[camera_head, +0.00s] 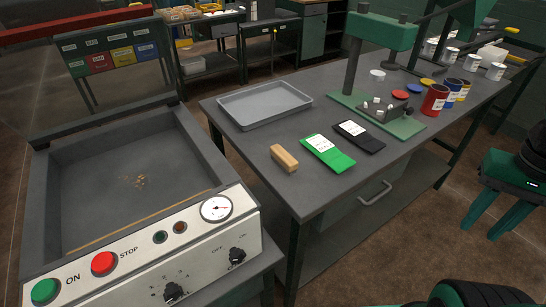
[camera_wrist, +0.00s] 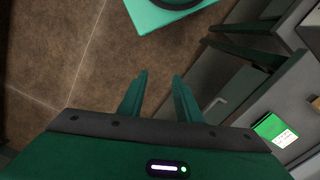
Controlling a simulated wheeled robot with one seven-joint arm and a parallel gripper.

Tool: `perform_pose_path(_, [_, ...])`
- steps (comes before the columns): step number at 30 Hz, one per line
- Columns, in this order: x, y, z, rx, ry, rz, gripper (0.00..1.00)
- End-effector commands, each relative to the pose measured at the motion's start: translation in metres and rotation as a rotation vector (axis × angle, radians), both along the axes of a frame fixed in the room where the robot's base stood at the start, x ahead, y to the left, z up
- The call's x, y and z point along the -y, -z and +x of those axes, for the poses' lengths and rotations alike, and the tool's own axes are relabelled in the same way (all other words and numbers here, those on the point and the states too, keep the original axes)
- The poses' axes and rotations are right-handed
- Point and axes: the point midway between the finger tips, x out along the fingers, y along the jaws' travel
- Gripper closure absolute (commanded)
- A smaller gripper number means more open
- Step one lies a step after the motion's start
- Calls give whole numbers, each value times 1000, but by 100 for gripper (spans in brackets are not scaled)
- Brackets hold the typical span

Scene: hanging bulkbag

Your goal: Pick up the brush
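The brush (camera_head: 285,158) is a small tan wooden block lying near the front left edge of the grey worktable (camera_head: 232,165). Its bristles cannot be made out. A sliver of it shows at the right edge of the wrist view (camera_wrist: 316,103). My gripper (camera_head: 483,230) is green and hangs off the right side of the table, well away from the brush. In the wrist view my gripper (camera_wrist: 160,76) has its two fingers apart, with only brown floor between them.
A green booklet (camera_head: 328,152) and a black one (camera_head: 360,137) lie right of the brush. Behind are a grey tray (camera_head: 265,104) and a green press stand (camera_head: 380,30). Several paint cans, one red (camera_head: 434,100), stand right. A control panel (camera_head: 150,262) is at front left.

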Motion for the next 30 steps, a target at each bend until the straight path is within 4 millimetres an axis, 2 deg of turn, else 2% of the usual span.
perform_pose_path(4, [0,0,0,0,0,0,69])
perform_pose_path(5, [0,0,0,0,0,0,64])
perform_pose_path(6, [0,0,1,0,-3,-1,54])
perform_pose_path(8, [-2,-6,-5,18,-23,-8,53])
perform_pose_path(11, [-10,-12,24,43,-110,-42,53])
perform_pose_path(14, [-40,-19,80,92,-287,-86,53])
perform_pose_path(15, [-58,-21,106,120,-373,-100,53])
perform_pose_path(17, [-94,-25,144,167,-510,-113,53])
perform_pose_path(18, [-122,-26,166,200,-599,-113,53])
perform_pose_path(20, [-168,-27,194,250,-728,-104,53])
perform_pose_path(21, [-199,-27,209,281,-807,-93,53])
perform_pose_path(24, [-270,-28,230,351,-967,-54,53])
perform_pose_path(25, [-288,-28,233,369,-1003,-43,53])
perform_pose_path(27, [-321,-29,237,400,-1069,-19,53])
perform_pose_path(30, [-349,-29,239,427,-1123,6,53])
